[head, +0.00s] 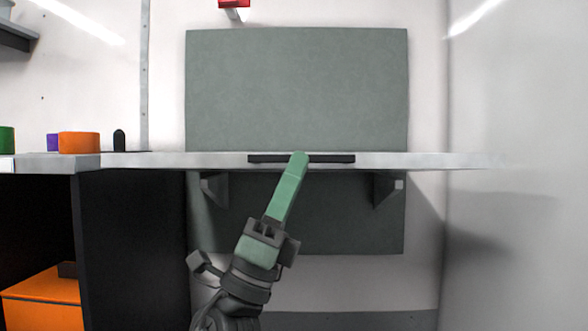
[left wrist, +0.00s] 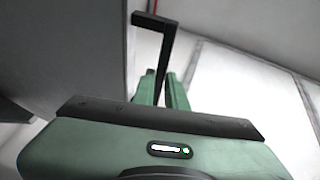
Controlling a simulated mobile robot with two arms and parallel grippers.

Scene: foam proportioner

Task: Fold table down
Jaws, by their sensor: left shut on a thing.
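The table (head: 420,160) shows edge-on in the head view as a level, light grey slab raised in front of the wall. A black bar handle (head: 335,158) runs along its front edge. My left gripper (head: 298,158) reaches up from below, with its green fingertips at the handle's middle. In the left wrist view the black handle (left wrist: 169,40) runs down to the green fingers (left wrist: 163,92), which are shut on it. The fingertips' exact contact is partly hidden. My right gripper is in neither view.
A grey-green panel (head: 296,85) is on the wall behind. Two dark brackets (head: 214,188) (head: 388,189) show beneath the slab. An orange object (head: 79,142) stands at the left on the counter, above a dark cabinet (head: 130,250). Space below the table looks clear except for my arm.

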